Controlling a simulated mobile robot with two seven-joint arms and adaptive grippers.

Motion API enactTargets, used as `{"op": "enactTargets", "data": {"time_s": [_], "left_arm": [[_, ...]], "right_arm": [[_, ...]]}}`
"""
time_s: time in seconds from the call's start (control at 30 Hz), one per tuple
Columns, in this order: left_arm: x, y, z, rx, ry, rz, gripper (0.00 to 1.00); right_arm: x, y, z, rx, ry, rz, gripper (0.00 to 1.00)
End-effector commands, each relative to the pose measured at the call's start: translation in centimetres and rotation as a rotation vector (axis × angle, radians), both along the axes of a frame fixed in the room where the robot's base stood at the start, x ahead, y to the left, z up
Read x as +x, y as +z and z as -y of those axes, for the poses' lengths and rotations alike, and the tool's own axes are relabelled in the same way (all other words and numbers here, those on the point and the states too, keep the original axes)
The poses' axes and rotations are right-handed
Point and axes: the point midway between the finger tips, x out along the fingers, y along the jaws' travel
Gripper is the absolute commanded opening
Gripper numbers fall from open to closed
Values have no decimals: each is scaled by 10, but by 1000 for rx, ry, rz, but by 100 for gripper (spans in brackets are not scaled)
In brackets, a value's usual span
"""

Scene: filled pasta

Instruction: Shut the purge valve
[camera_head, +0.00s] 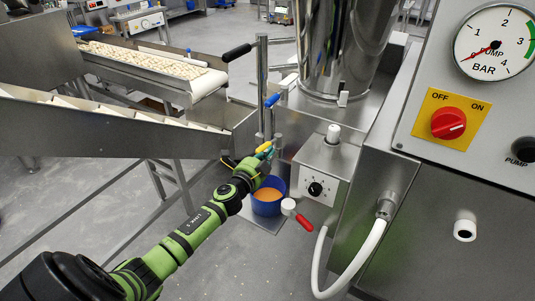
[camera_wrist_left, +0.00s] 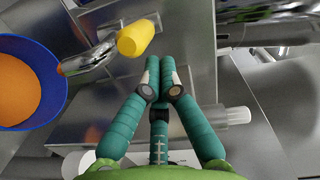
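The purge valve's yellow handle (camera_head: 263,147) shows above a blue bucket (camera_head: 281,205) in the head view. In the left wrist view the yellow handle (camera_wrist_left: 137,38) is up and left of my fingertips, with a metal pipe (camera_wrist_left: 88,58) beside it pointing toward the bucket (camera_wrist_left: 58,88). My left gripper (camera_head: 270,153) is at the handle in the head view. In the left wrist view its teal fingers (camera_wrist_left: 160,72) come together at the tips with nothing visible between them; they look apart from the handle. My right gripper is not in view.
The bucket holds orange contents. A grey box with a dial (camera_head: 316,188), a red-handled valve (camera_head: 303,222) and a white hose (camera_head: 345,275) are to the right. A conveyor with pasta (camera_head: 150,62) is at the left.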

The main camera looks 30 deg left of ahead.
Motion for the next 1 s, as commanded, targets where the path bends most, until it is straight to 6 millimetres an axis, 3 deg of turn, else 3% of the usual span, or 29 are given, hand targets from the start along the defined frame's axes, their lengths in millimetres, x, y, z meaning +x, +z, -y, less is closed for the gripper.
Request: {"op": "enactTargets", "data": {"time_s": [1.0], "left_arm": [[-2, -1, -18, 2, -158, 0, 0]], "right_arm": [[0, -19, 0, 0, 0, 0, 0]]}}
